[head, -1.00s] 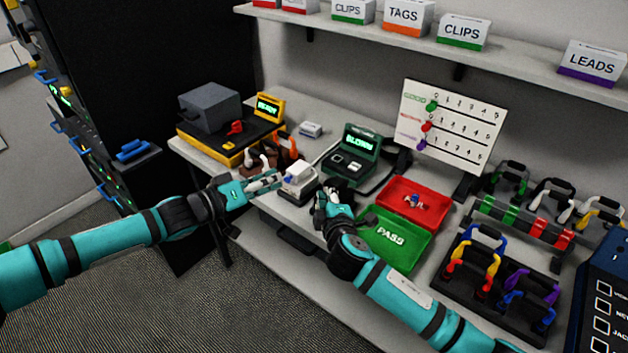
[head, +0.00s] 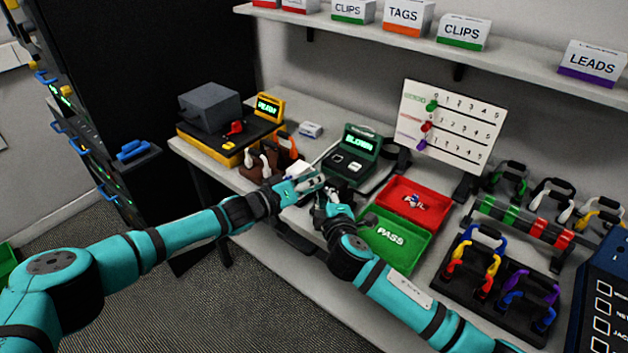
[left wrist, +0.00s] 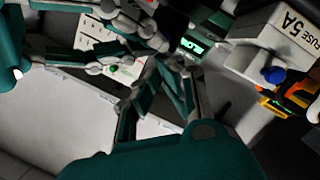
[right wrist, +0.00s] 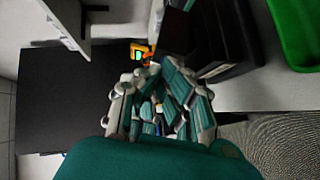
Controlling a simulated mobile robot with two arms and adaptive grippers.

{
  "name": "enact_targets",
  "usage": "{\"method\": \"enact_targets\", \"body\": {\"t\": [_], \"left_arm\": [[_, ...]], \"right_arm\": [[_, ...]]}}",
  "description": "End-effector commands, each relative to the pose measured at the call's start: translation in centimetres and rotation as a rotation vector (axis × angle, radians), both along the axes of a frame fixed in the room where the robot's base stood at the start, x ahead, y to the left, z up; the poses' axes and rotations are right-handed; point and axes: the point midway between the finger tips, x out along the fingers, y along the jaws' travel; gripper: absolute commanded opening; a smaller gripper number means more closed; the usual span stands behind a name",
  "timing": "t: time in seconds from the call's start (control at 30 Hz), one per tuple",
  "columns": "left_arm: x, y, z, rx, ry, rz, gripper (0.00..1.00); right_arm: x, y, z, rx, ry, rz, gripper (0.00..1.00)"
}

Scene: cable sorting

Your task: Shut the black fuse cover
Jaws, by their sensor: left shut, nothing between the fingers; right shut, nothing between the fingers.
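I cannot clearly pick out the black fuse cover. A dark part (head: 343,187) shows just behind my grippers, below the green tester, and I cannot tell whether it is the cover or how far it is open. A white box marked FUSE 5A (left wrist: 265,50) has a blue knob; in the head view its pale top (head: 299,169) is mostly hidden by my left gripper (head: 319,182). That gripper is shut and empty, close to my right gripper (head: 325,204), which is also shut and empty. The right wrist view shows a dark block (right wrist: 228,60) beside the right fingers.
The green tester (head: 350,160) reads BLOWN. A red tray (head: 390,195) and a green PASS tray (head: 410,258) lie right of my grippers. A brown holder (head: 250,172) with plugs stands left. Racks of coloured leads (head: 450,285) fill the right end.

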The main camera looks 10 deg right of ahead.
Motion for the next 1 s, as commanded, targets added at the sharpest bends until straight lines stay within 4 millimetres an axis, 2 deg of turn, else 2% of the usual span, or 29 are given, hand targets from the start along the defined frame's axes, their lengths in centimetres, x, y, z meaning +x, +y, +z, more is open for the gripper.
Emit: {"method": "enact_targets", "body": {"t": [0.27,0.5,0.77,1.0], "left_arm": [[0.0,0.0,0.0,-0.002,0.0,0.0,0.0],[-0.8,-0.1,-1.2,-0.047,-0.028,-0.001,0.0],[-1.0,-0.2,-1.5,-0.043,-0.033,-0.006,0.0],[-1.1,-0.2,-1.6,-0.042,-0.031,-0.008,0.0]], "right_arm": [[0.1,0.2,0.1,0.003,-0.003,0.006,0.0],[0.1,0.2,0.1,0.004,-0.004,0.005,0.0],[0.2,0.2,0.4,0.004,-0.01,0.005,0.0],[0.2,0.2,0.6,0.004,-0.013,0.004,0.29]]}}
